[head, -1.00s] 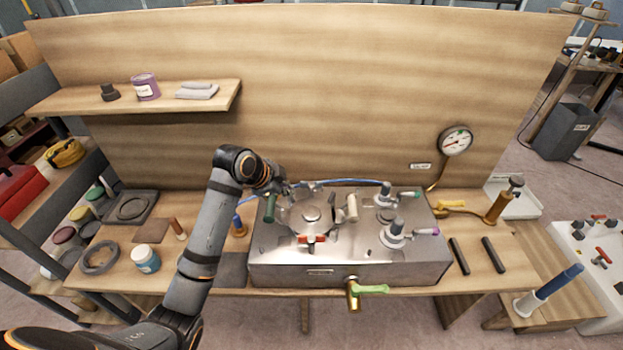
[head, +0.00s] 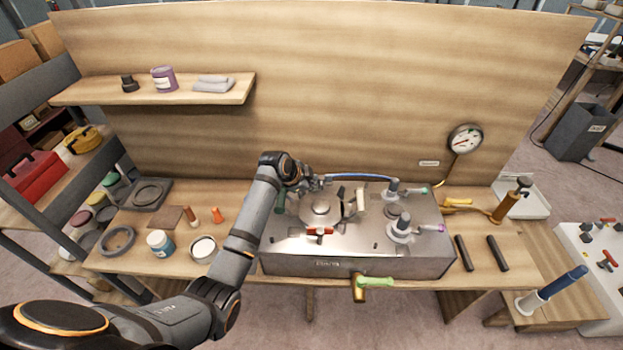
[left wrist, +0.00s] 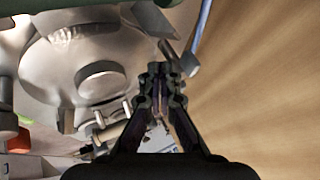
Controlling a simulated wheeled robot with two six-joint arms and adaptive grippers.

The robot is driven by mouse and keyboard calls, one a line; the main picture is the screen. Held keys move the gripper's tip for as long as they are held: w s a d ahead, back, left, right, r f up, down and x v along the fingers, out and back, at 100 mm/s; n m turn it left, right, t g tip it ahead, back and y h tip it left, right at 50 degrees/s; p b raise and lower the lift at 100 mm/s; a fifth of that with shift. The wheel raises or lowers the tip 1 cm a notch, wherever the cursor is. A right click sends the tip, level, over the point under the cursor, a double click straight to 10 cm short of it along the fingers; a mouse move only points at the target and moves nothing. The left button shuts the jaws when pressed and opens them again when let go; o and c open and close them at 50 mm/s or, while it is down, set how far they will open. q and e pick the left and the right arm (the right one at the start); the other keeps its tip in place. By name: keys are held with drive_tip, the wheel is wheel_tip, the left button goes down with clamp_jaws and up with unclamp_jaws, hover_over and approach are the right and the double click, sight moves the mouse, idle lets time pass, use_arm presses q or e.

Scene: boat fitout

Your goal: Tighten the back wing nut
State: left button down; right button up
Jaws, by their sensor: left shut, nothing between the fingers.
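A steel box (head: 350,262) on the bench carries a round lid with a centre knob (head: 321,208). Around the lid I see a green handle (head: 280,201) at the left, a red one (head: 320,231) at the front and a cream one (head: 361,200) at the right. My left gripper (head: 320,183) is over the lid's back edge. In the left wrist view the gripper (left wrist: 162,75) is shut and empty, beside the lid (left wrist: 65,65). A metal fitting (left wrist: 178,58) lies just past its fingertips; I cannot tell whether they touch it. The back wing nut is not clear in the head view.
The wooden back panel (head: 330,110) rises close behind the box. A blue hose (head: 360,178) runs along the box's back. Valve posts (head: 402,227) stand on its right side. A green-handled tap (head: 372,282) sticks out in front. A gauge (head: 465,141) hangs at the right.

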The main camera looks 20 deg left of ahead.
use_arm(q)
drive_tip(key=shift+w+a, duration=0.3)
drive_tip(key=shift+w, duration=0.65)
drive_tip(key=shift+w+a+f+m+h+b, duration=0.1)
drive_tip(key=shift+a+m+h+b, duration=0.1)
drive_tip(key=shift+m+h+b, duration=0.15)
